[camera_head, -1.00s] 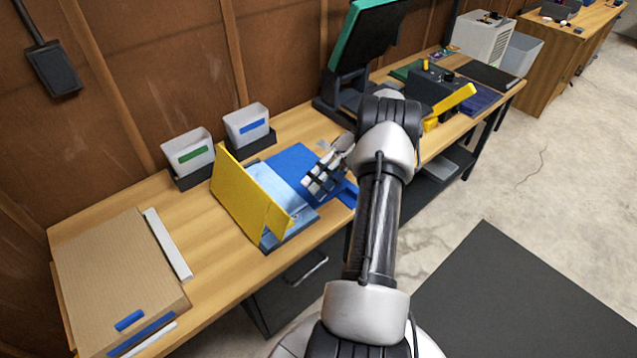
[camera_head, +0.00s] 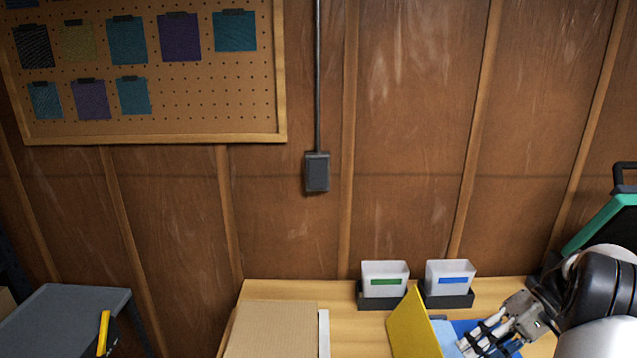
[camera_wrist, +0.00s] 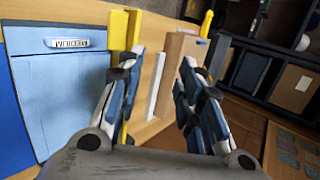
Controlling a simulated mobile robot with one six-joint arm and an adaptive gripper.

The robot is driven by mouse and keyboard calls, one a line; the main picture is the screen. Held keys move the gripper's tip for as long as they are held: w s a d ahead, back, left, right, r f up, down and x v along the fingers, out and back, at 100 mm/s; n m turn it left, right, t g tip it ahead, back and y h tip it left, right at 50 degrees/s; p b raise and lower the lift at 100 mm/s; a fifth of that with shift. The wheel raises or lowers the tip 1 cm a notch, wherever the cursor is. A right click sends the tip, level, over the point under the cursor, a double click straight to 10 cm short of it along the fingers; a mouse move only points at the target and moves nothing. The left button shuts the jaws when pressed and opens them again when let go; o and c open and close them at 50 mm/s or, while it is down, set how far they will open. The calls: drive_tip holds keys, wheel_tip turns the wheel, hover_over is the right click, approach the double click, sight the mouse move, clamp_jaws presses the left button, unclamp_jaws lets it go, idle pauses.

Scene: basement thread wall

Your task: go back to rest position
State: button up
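My gripper (camera_head: 490,338) is at the lower right of the head view, beside the yellow upright board (camera_head: 412,326) and over the blue area of the workbench. In the wrist view my gripper (camera_wrist: 155,78) has its two fingers wide apart, with nothing held between them. The yellow board (camera_wrist: 118,45) shows beyond the left finger. A light blue panel with a white label (camera_wrist: 58,95) lies left of that finger. The lower part of the bench is cut off in the head view.
Two white bins, with a green label (camera_head: 384,278) and a blue label (camera_head: 450,277), stand at the bench's back. A cardboard box (camera_head: 270,330) lies left. A pegboard (camera_head: 200,100) hangs above. A grey table (camera_head: 60,318) stands lower left. A green-edged screen (camera_head: 605,222) is at right.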

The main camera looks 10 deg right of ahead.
drive_tip(key=s+a+r+g+h, duration=0.1)
drive_tip(key=a+r+h, duration=0.2)
drive_tip(key=a+r, duration=0.35)
drive_tip(key=s+a+r+h, duration=0.1)
drive_tip(key=a+r+h, duration=0.25)
drive_tip(key=a, duration=0.65)
drive_tip(key=s+a+r+n+t+h, duration=0.1)
drive_tip(key=s+a+t, duration=0.4)
drive_tip(key=s+a, duration=0.7)
drive_tip(key=shift+r+n+h, duration=0.15)
drive_tip(key=shift+n+h, duration=0.55)
drive_tip(key=shift+h, duration=0.45)
drive_tip(key=shift+c, duration=0.5)
